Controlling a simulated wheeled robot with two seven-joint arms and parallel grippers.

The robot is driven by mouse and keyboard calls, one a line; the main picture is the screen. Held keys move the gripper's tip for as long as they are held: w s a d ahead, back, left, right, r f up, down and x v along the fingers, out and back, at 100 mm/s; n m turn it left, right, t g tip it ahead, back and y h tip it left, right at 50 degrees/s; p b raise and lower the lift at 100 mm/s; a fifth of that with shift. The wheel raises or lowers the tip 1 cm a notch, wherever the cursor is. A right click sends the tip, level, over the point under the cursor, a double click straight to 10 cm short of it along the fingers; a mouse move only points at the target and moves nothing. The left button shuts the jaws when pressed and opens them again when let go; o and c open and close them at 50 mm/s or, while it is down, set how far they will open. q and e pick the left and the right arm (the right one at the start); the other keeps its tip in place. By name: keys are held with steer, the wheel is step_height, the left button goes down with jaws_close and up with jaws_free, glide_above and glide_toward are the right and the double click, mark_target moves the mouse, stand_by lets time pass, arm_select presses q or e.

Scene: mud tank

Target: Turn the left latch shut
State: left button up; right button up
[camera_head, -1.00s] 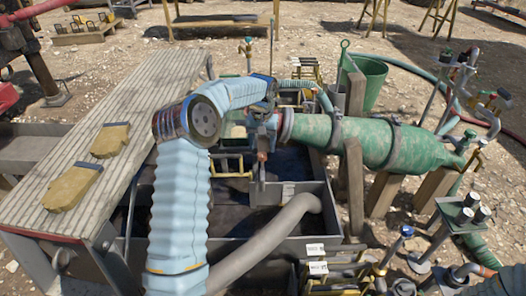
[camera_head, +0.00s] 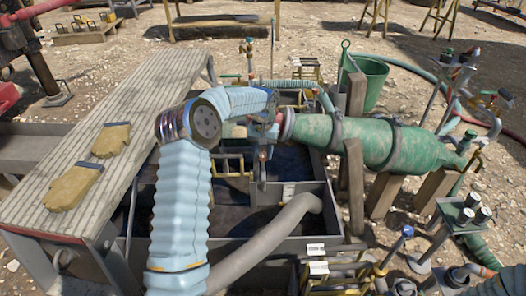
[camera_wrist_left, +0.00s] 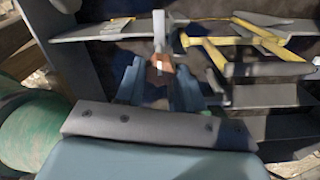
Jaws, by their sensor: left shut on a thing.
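The left latch is a narrow grey bar (camera_head: 262,172) at the divider of the mud tank (camera_head: 326,208), near the middle of the head view. In the left wrist view its grey arm (camera_wrist_left: 158,30) stands up beyond an orange-brown grip piece (camera_wrist_left: 160,64). My left gripper (camera_head: 264,142) is at the latch; in the left wrist view its two blue-grey fingers (camera_wrist_left: 160,80) are closed around the grip piece. In the head view the fingers and arm mostly hide the grip. My right gripper is not in view.
A green mottled cylinder (camera_head: 362,142) on wooden posts lies right of the gripper. A grey hose (camera_head: 275,232) curves into the tank. Yellow rails (camera_wrist_left: 215,52) run near the latch. A plank bench (camera_head: 130,165) with two gloves (camera_head: 72,187) stands left.

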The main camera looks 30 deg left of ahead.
arm_select(q)
steer(key=shift+m, duration=0.3)
steer(key=m+p, duration=0.1)
steer(key=m, duration=0.7)
steer(key=shift+m, duration=0.4)
steer(key=m, duration=0.4)
steer(key=shift+m, duration=2.2)
steer(key=o, duration=1)
steer(key=shift+o, duration=0.2)
steer(key=shift+r, duration=0.1)
step_height(320, 180, up, 14)
steer(key=shift+f, duration=0.2)
